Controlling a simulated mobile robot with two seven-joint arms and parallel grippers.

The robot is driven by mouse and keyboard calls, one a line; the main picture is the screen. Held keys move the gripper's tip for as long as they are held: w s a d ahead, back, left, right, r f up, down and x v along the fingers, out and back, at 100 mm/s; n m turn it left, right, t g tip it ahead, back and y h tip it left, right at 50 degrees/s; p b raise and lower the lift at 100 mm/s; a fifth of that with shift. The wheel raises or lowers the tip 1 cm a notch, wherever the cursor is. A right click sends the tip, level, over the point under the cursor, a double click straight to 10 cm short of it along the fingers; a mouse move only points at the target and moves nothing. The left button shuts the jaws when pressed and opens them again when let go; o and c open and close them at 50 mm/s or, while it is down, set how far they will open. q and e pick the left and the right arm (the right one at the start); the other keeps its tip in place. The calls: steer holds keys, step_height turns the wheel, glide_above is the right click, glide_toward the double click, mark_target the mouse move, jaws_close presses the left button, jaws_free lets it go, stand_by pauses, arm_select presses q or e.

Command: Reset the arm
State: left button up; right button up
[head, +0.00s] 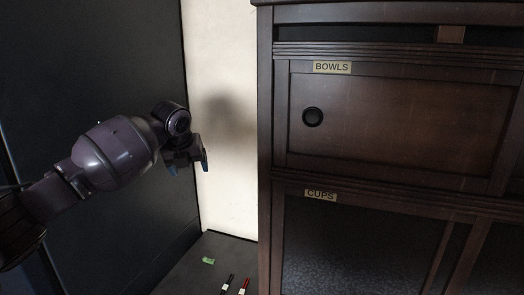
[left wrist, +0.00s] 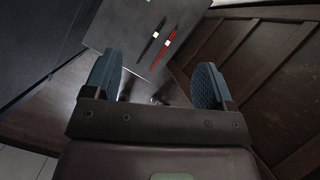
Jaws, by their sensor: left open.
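My left arm comes in from the left in the head view, and its left gripper (head: 188,166) hangs in the air left of the dark wooden cabinet (head: 265,150), apart from it. In the left wrist view the two blue-grey finger pads of my left gripper (left wrist: 162,88) stand wide apart with nothing between them, so it is open and empty. My right gripper does not show in either view.
A black pen (head: 228,284), a red pen (head: 244,286) and a green piece (head: 208,261) lie on a low grey surface (head: 215,250).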

arm_select(q)
steer(key=w+d+r+n+t+h, duration=0.1)
steer(key=d+r+n+t+h, duration=0.2)
steer(key=d+r+n+t, duration=0.5)
steer(key=s+d+f+n+h, duration=0.2)
steer(key=s+f+n+h, duration=0.3)
steer(key=f+n, duration=0.5)
steer(key=s+a+f+n+y, duration=0.2)
steer(key=s+a+f+n, duration=0.3)
steer(key=s+f, duration=0.6)
steer(key=s+a+f+n+g+y+p, duration=0.1)
steer(key=s+a+f+n+y, duration=0.2)
steer(key=s+f, duration=0.9)
steer(key=s+a+f+n+g+y+p, duration=0.1)
steer(key=s+a+f+n+y, duration=0.2)
steer(key=s, duration=1.9)
steer(key=a+f+n, duration=0.4)
steer(key=a+f, duration=0.2)
steer(key=f, duration=0.3)
steer(key=shift+s+a, duration=0.2)
steer(key=shift+a, duration=0.2)
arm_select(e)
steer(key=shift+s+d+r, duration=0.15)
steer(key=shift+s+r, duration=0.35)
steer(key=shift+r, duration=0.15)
